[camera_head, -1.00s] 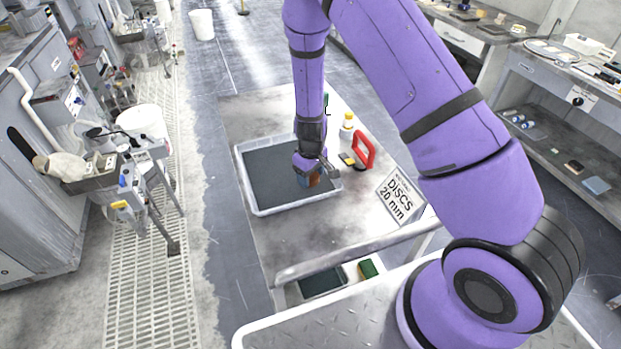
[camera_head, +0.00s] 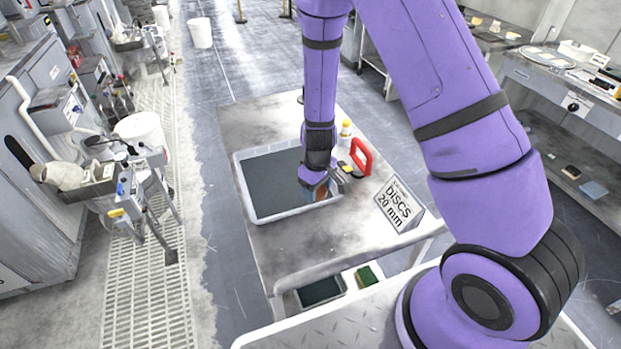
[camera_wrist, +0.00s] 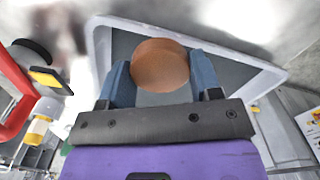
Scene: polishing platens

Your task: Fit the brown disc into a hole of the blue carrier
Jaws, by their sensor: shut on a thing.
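My gripper (camera_wrist: 160,80) is shut on the brown disc (camera_wrist: 160,62), which sits between its two blue fingers in the wrist view. In the head view my gripper (camera_head: 325,188) is over the right part of a white-rimmed tray with a dark grey floor (camera_head: 265,215). The disc is hard to make out there. The wrist view shows the tray's pale rim (camera_wrist: 225,42) around and behind the disc. I cannot tell how high the disc is above the tray floor. The blue carrier is not in view.
The tray stands on a grey cart top (camera_head: 300,245). A red handle (camera_head: 362,157), a yellow-capped bottle (camera_head: 346,128) and a sign reading "DISCS 20 mm" (camera_head: 399,205) stand to its right. A lower shelf holds a dark tray (camera_head: 320,289) and a green block (camera_head: 367,277).

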